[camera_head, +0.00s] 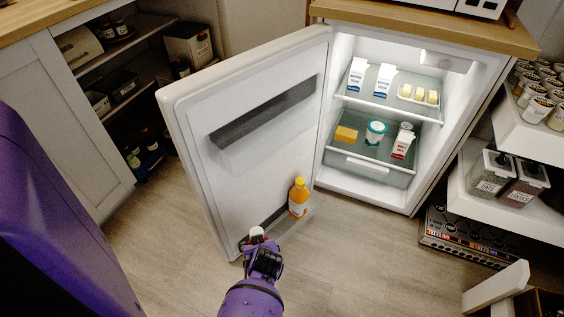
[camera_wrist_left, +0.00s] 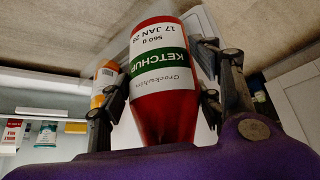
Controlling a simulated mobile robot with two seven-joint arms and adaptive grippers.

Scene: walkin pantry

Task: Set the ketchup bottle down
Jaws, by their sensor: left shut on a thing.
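The ketchup bottle (camera_wrist_left: 163,80) is red with a white and green label and fills the middle of the left wrist view. My left gripper (camera_head: 259,243) is shut on it, with a finger on each side of the bottle. In the head view the gripper is low at the left end of the open fridge door's bottom shelf. Only a white end of the bottle (camera_head: 256,232) shows there; the gripper hides the rest. I cannot tell whether the bottle touches the shelf. My right gripper is not in view.
An orange bottle (camera_head: 298,198) stands in the door's bottom shelf (camera_head: 312,212), right of my gripper; it also shows in the left wrist view (camera_wrist_left: 104,82). The fridge door (camera_head: 195,130) stands open.

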